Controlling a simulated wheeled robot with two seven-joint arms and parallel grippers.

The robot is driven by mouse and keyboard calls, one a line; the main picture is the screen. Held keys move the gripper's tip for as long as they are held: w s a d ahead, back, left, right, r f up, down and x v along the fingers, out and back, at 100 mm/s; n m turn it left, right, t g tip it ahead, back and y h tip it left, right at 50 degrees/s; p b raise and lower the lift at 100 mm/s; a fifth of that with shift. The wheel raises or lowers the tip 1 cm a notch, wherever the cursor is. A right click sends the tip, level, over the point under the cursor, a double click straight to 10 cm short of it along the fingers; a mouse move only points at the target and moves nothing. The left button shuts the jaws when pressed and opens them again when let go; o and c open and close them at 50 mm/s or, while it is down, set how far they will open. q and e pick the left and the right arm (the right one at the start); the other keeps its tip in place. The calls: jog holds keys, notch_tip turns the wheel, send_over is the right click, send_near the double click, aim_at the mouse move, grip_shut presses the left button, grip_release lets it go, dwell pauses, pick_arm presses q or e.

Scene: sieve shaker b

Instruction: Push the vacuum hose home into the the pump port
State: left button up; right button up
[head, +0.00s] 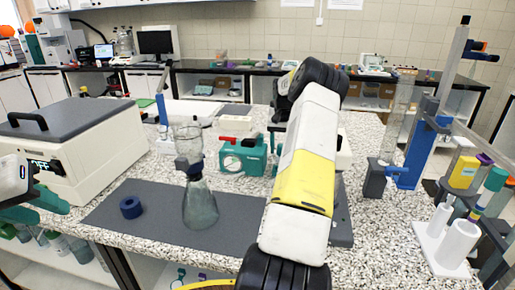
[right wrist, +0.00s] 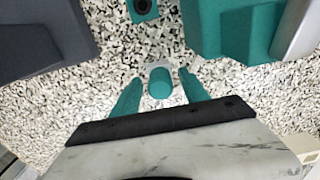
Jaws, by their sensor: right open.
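The teal pump (head: 243,155) with a round gauge stands behind the grey mat in the head view. In the right wrist view, a teal block with a dark round opening (right wrist: 142,6), possibly the pump port, is at the top edge. A short teal cylinder with a pale collar (right wrist: 161,83), possibly the hose end, stands between the fingers of my open right gripper (right wrist: 159,90), with gaps on both sides. My right arm hides that gripper in the head view. My left gripper (head: 36,206) is at the left edge, its teal fingers apart and empty. The hose's length is not clearly visible.
A glass flask (head: 201,206) and a blue ring (head: 130,207) are on the grey mat (head: 155,229). A white box with a grey lid (head: 75,118) is at left. A blue stand (head: 420,140) and a white tube rack (head: 440,240) are at right.

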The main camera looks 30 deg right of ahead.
dwell(0.4)
grip_shut()
jog(key=shift+r, duration=3)
jog(key=shift+r, duration=0.15)
jog(key=shift+r, duration=1.35)
jog(key=shift+a, duration=0.15)
